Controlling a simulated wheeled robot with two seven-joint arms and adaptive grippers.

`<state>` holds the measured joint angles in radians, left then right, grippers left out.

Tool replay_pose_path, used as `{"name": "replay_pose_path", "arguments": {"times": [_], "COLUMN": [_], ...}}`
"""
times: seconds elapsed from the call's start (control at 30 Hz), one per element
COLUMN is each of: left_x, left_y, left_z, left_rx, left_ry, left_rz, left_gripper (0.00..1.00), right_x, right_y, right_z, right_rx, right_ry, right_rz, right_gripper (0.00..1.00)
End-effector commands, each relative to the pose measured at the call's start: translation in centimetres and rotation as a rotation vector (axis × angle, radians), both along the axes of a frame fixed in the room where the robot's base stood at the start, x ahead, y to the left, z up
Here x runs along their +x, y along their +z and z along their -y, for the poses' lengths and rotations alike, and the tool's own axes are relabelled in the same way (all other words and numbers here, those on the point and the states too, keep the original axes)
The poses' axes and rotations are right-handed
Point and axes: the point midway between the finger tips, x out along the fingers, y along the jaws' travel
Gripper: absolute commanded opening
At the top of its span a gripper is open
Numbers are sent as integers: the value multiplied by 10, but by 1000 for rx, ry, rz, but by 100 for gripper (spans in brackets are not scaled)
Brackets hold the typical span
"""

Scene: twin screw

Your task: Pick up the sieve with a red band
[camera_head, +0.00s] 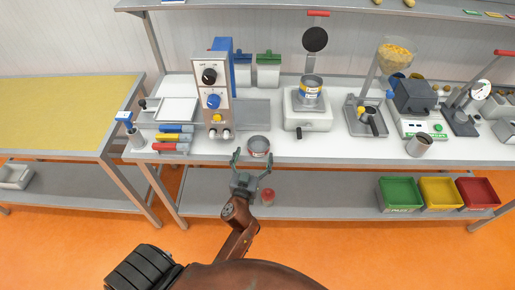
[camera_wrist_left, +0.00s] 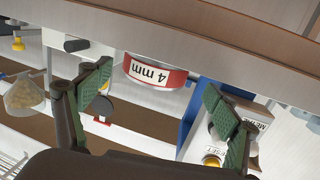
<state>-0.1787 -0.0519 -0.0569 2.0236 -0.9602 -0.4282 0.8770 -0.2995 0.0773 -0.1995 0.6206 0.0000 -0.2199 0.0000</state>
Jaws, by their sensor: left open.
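The sieve with a red band (camera_head: 259,145) stands at the front edge of the white bench, right of the control box. In the left wrist view its red band (camera_wrist_left: 178,79) carries a white label reading "4 mm". My left gripper (camera_head: 253,161) is open and empty in front of the sieve, its two fingers spread to either side. In the left wrist view the green finger pads of my left gripper (camera_wrist_left: 158,82) flank the sieve with gaps on both sides. I cannot tell the exact distance to it. My right gripper is not in view.
A control box (camera_head: 216,93) with knobs stands left of the sieve. A scale (camera_head: 307,121) with another sieve (camera_head: 311,87) on it stands behind right. Colored handled tools (camera_head: 172,138) lie at left. A metal cup (camera_head: 419,145) stands at right. Bench between sieve and cup is mostly clear.

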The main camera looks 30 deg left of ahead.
Motion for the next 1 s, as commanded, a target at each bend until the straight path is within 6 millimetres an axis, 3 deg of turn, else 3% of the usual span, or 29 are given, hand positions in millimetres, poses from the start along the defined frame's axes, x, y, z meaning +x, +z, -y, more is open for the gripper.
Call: {"name": "replay_pose_path", "arguments": {"times": [0.33, 0.67, 1.0], "left_x": [45, 52, 52], "left_y": [0, -1, -1], "left_z": [-10, -13, -13], "left_rx": [5, 3, 3], "left_ry": [-1, 0, 0], "left_rz": [-1, -1, -1], "left_gripper": [83, 83, 60], "right_x": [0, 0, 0], "right_y": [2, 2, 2], "right_z": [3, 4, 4], "right_rx": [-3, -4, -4], "right_ry": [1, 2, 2], "right_rz": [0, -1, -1], "right_gripper": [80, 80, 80]}}
